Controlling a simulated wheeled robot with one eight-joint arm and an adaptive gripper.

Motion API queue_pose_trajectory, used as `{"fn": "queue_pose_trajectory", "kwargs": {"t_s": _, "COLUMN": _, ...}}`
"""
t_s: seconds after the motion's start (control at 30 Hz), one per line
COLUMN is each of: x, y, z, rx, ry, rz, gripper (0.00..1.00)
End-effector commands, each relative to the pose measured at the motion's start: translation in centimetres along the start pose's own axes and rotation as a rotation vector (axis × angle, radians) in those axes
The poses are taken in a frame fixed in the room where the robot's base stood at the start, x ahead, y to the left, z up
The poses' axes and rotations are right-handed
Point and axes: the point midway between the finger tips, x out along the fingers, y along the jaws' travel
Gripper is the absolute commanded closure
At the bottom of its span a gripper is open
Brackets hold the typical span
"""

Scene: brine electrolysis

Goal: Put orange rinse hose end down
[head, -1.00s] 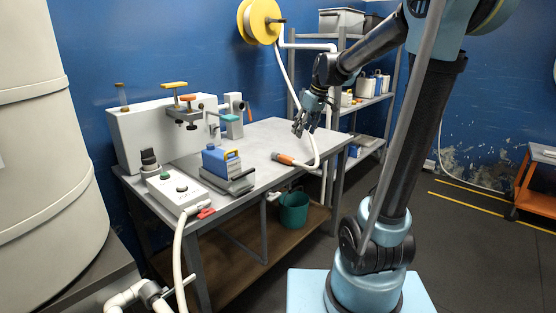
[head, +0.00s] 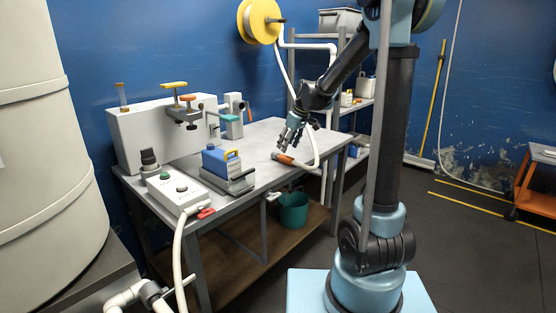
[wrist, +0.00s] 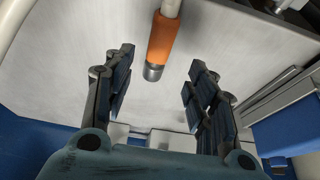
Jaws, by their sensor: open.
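The orange rinse hose end (head: 284,158) lies on the grey worktable (head: 262,146), with its white hose (head: 312,150) running back to the right and up. In the wrist view the orange grip (wrist: 162,42) with its metal tip is at the top centre, ahead of and between the finger lines. My gripper (head: 288,142) is open and empty, just above and close to the hose end. Its two dark fingers (wrist: 158,92) are spread wide in the wrist view. I cannot tell the exact height between the fingers and the hose.
A blue and grey block device (head: 222,162) and a white control box (head: 180,190) stand on the table's left part. A white clamp unit (head: 165,125) is at the back. A yellow hose reel (head: 262,20) hangs on the wall. A green bucket (head: 293,210) is below the table.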

Motion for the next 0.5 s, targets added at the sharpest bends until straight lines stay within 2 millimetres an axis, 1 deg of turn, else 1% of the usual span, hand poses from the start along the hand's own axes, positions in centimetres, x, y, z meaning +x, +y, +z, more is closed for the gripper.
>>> {"fn": "queue_pose_trajectory", "kwargs": {"t_s": 0.03, "x": 0.7, "y": 0.0, "z": -0.1, "rx": -0.001, "ry": 0.000, "rz": 0.000, "gripper": 0.49}}
{"fn": "queue_pose_trajectory", "kwargs": {"t_s": 0.1, "x": 1.3, "y": 0.0, "z": 0.0, "rx": 0.000, "ry": 0.000, "rz": 0.000, "gripper": 0.49}}
{"fn": "queue_pose_trajectory", "kwargs": {"t_s": 0.37, "x": 2.5, "y": 0.1, "z": -0.1, "rx": 0.000, "ry": 0.000, "rz": 0.000, "gripper": 0.49}}
{"fn": "queue_pose_trajectory", "kwargs": {"t_s": 0.5, "x": 4.0, "y": 0.2, "z": -0.4, "rx": 0.000, "ry": 0.000, "rz": 0.000, "gripper": 0.49}}
